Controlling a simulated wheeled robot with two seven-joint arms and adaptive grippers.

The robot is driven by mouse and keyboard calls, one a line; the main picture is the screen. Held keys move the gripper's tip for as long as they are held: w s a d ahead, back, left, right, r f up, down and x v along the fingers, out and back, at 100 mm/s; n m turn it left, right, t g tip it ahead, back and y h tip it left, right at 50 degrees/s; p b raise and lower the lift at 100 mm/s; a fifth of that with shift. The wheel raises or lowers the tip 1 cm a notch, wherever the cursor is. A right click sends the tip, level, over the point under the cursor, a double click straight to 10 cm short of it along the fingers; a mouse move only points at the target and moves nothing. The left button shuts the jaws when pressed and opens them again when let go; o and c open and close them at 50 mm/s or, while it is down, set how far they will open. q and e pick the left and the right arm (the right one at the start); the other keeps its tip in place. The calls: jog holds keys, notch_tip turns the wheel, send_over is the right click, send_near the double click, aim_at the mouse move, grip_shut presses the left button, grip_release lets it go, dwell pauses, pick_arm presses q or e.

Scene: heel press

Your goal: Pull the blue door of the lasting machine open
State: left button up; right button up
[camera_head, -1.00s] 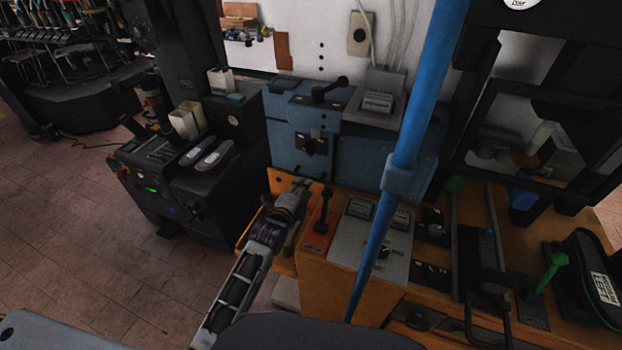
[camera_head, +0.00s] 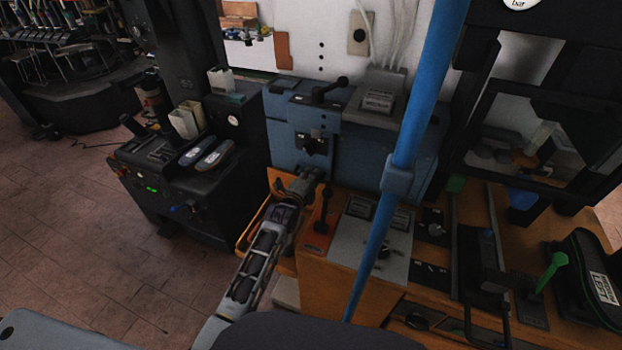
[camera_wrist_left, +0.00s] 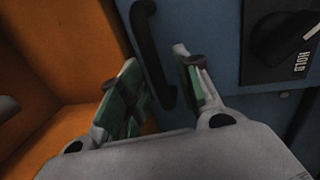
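The blue door (camera_head: 284,148) is on the front of the blue lasting machine and looks closed. A black knob (camera_head: 312,145) sits on its face; in the left wrist view the knob (camera_wrist_left: 285,38) is marked HOLD. A dark vertical bar handle (camera_wrist_left: 150,50) stands out from the blue panel (camera_wrist_left: 208,30). My left gripper (camera_head: 312,176) is at the lower part of the door, below the knob. In the wrist view its fingers (camera_wrist_left: 160,82) are apart, with the handle showing between them; I cannot tell whether they touch it. My right gripper is out of view.
A thick blue pole (camera_head: 400,165) crosses the view right of the door. An orange panel with a black lever (camera_head: 323,215) is just right of my left arm. A black machine with a pair of shoes (camera_head: 205,153) stands at the left. Floor (camera_head: 90,240) is clear at the lower left.

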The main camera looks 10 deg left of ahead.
pick_arm(q)
grip_shut()
dwell(0.3)
